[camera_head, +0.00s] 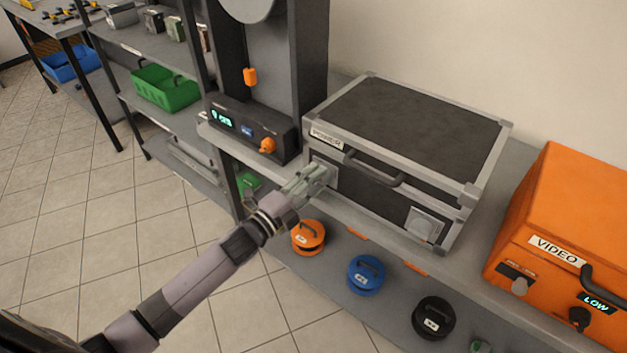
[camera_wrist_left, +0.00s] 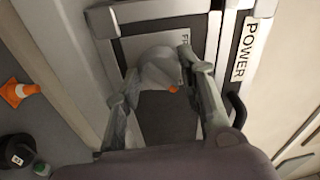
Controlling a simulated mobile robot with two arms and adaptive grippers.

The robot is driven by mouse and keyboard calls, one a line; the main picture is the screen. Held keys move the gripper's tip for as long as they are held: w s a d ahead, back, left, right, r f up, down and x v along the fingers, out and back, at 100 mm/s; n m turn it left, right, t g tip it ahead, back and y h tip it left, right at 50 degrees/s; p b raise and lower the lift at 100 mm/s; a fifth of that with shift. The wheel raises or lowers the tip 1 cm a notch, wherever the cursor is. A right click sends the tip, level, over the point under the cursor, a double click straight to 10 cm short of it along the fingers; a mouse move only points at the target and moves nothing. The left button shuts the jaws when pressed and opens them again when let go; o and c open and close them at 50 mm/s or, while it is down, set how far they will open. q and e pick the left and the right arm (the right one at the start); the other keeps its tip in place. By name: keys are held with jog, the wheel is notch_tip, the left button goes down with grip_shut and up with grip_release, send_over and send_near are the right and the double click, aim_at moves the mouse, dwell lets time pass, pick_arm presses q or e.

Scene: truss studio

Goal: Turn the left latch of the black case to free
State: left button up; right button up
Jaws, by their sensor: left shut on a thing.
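The black case (camera_head: 415,125) with grey metal edges and a POWER label sits on the shelf. Its left latch (camera_head: 329,166) is a grey plate at the left of the front face, mostly behind my left gripper (camera_head: 316,177). In the left wrist view, the latch knob (camera_wrist_left: 160,68) is light grey and round, with a small orange mark. The fingers of my left gripper (camera_wrist_left: 157,76) stand on both sides of it, shut on it. Part of a word starting with F shows on the plate; the rest is covered. The right latch (camera_head: 424,225) is clear. My right gripper is not in view.
An orange VIDEO case (camera_head: 567,225) stands to the right. A dark device with an orange knob (camera_head: 267,146) stands just left of the black case. The case handle (camera_head: 374,169) sticks out between the latches. Orange, blue (camera_head: 367,273) and black reels lie on the shelf below.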

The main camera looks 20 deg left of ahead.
pick_arm(q)
jog(key=shift+s+d+f+n+t+y+p, duration=0.1)
jog(key=shift+n+t+y+p, duration=0.25)
jog(key=shift+n, duration=1.5)
jog(key=shift+w+a+n+t+y+p, duration=0.15)
jog(key=shift+n+p, duration=0.35)
jog(key=shift+n, duration=1.3)
jog(key=shift+s+d+f+n+t+y+p, duration=0.1)
jog(key=shift+s+d+n+t+y+p, duration=0.25)
jog(key=shift+n, duration=1.5)
jog(key=shift+w+a, duration=0.15)
jog(key=shift+w, duration=0.05)
jog(key=o, duration=1.1)
jog(key=shift+o, duration=0.2)
jog(key=shift+r, duration=0.1)
jog(key=v, duration=1.2)
